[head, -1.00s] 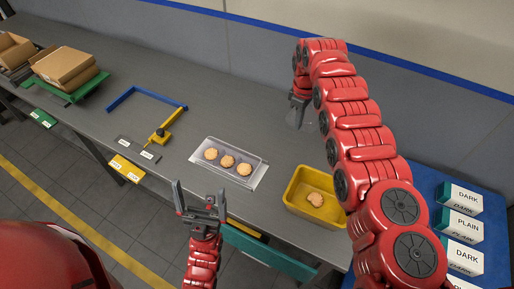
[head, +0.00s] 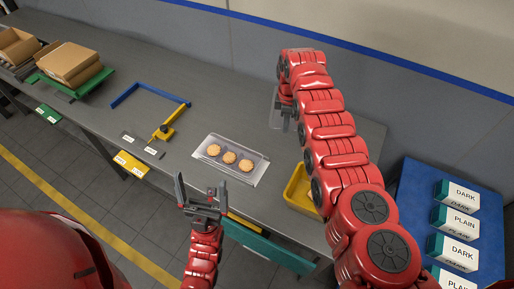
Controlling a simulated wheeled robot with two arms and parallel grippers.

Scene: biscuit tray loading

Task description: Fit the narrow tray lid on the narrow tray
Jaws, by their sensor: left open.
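The narrow tray (head: 253,178) is a clear, shallow tray on the grey bench. It holds three round biscuits in a row. A clear, thin panel that looks like the narrow tray lid (head: 274,119) is at my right gripper (head: 286,113), further back and to the right of the tray. My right gripper seems shut on the lid; its fingers are small and partly hidden by my arm. The lid is apart from the tray. My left gripper (head: 201,196) is open and empty, in front of the tray near the bench's front edge.
A yellow bin (head: 298,198) stands right of the tray, partly behind my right arm. A blue angled frame (head: 150,88) and a yellow tool (head: 167,124) lie to the left. Cartons (head: 70,62) are far left; labelled boxes (head: 456,222) stand on a blue surface at right.

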